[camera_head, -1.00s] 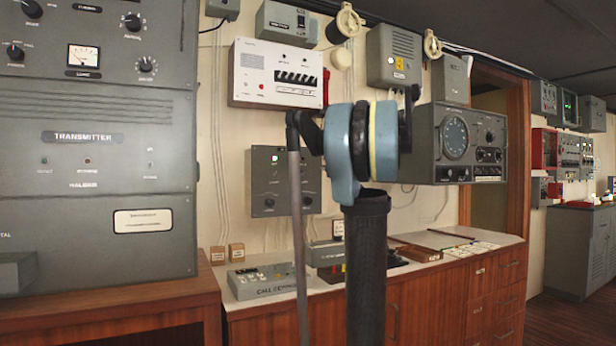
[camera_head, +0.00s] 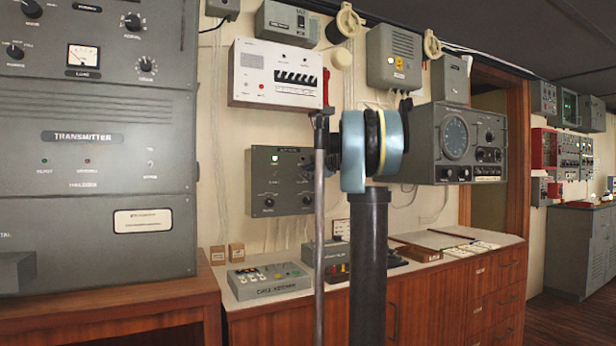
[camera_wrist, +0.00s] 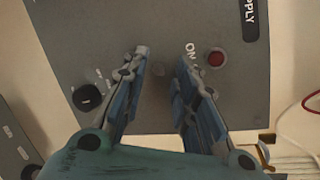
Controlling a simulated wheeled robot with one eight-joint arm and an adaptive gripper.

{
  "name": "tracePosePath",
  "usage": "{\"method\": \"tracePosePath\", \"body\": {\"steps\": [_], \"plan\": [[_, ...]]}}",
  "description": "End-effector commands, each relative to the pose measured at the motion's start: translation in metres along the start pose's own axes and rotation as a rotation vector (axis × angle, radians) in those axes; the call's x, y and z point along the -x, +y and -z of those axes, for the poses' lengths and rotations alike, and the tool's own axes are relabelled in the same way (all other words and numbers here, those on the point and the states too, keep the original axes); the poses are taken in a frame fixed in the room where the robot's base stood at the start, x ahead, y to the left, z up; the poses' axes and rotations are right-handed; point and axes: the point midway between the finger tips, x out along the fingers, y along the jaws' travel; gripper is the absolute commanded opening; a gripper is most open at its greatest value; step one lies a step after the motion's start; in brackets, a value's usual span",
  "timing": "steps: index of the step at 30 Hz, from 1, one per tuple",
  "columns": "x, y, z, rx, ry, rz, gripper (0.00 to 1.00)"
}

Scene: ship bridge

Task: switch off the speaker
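No speaker label can be read. A grey wall box with a slatted front (camera_head: 394,50) and a small yellow light at upper middle of the head view looks like a speaker. In the wrist view my gripper (camera_wrist: 164,62) is open and empty, its two fingers in front of a grey panel (camera_wrist: 150,20). The panel has a red round button (camera_wrist: 216,58) right of the right fingertip, beside the word "ON". A black knob (camera_wrist: 88,97) is left of the left finger. I cannot tell whether the fingertips touch the panel. My gripper is not visible in the head view.
A white breaker box (camera_head: 277,75) and a grey knobbed panel (camera_head: 280,183) hang on the wall. A large transmitter cabinet (camera_head: 95,230) stands left. A grey dial unit (camera_head: 455,145) is on the right. A wooden counter (camera_head: 460,285) with a console (camera_head: 268,280) runs below.

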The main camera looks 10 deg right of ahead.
Motion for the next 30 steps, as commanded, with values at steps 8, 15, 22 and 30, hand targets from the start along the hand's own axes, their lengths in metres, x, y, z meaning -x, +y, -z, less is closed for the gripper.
{"method": "tracePosePath", "body": {"steps": [8, 15, 22, 30], "plan": [[-0.0013, 0.0, 0.0, 0.0, 0.0, 0.0, 0.27], [-0.0011, -0.0001, 0.0001, 0.0, 0.0, 0.0, 0.0], [0.001, -0.0015, 0.0038, 0.0, 0.001, 0.006, 0.0], [0.0003, 0.0026, 0.0053, 0.018, -0.036, 0.078, 0.0]]}}
